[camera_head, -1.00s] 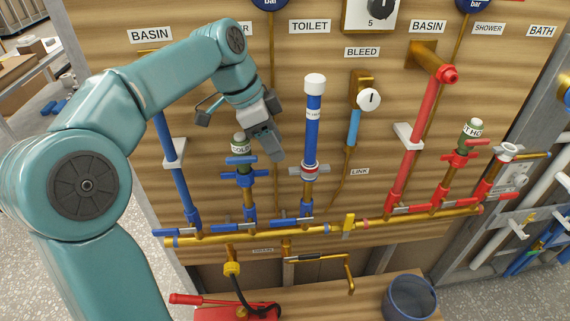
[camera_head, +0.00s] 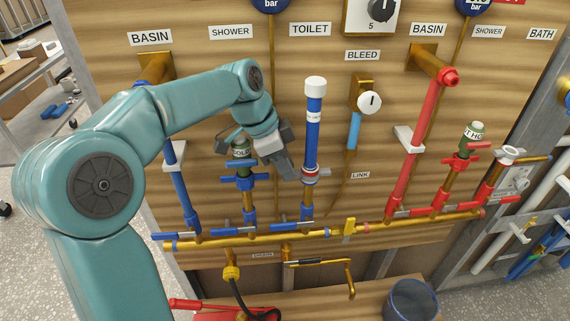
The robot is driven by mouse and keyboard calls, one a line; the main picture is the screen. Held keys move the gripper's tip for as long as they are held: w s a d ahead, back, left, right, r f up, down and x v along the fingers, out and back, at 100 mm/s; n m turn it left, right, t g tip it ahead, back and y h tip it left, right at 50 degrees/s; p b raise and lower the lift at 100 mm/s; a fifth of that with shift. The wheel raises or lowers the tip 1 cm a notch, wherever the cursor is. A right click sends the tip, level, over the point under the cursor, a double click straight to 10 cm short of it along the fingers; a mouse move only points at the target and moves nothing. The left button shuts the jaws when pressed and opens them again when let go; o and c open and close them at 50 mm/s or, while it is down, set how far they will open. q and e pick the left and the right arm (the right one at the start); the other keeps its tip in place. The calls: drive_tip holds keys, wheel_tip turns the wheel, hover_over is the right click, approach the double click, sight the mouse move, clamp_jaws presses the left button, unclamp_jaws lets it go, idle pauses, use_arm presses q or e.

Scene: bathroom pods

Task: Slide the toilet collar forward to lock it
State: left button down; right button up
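The toilet pipe (camera_head: 313,130) is blue with a white cap and stands upright below the TOILET label. Its collar (camera_head: 310,174) is a grey ring with red on it, low on the pipe. My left gripper (camera_head: 286,168) points down and to the right, with its tip just left of the collar. I cannot tell whether the tip touches the collar. The finger gap is not clear from this angle. My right gripper is not in view.
A blue-handled valve with a green COLD cap (camera_head: 241,146) stands just left of my gripper. The bleed valve (camera_head: 368,102) is to the right of the toilet pipe. A brass manifold (camera_head: 330,230) runs below, and a grey bucket (camera_head: 410,299) stands at the lower right.

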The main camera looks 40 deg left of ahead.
use_arm(q)
drive_tip(key=shift+a+r+p, duration=0.1)
drive_tip(key=shift+r+p, duration=0.4)
drive_tip(key=shift+r, duration=0.45)
drive_tip(key=c, duration=1.1)
unclamp_jaws()
drive_tip(key=shift+o, duration=0.3)
drive_tip(key=shift+s, duration=0.15)
drive_tip(key=p+v, duration=0.2)
drive_tip(key=v, duration=1.4)
drive_tip(key=shift+p, duration=0.35)
drive_tip(key=shift+s+a+r, duration=0.1)
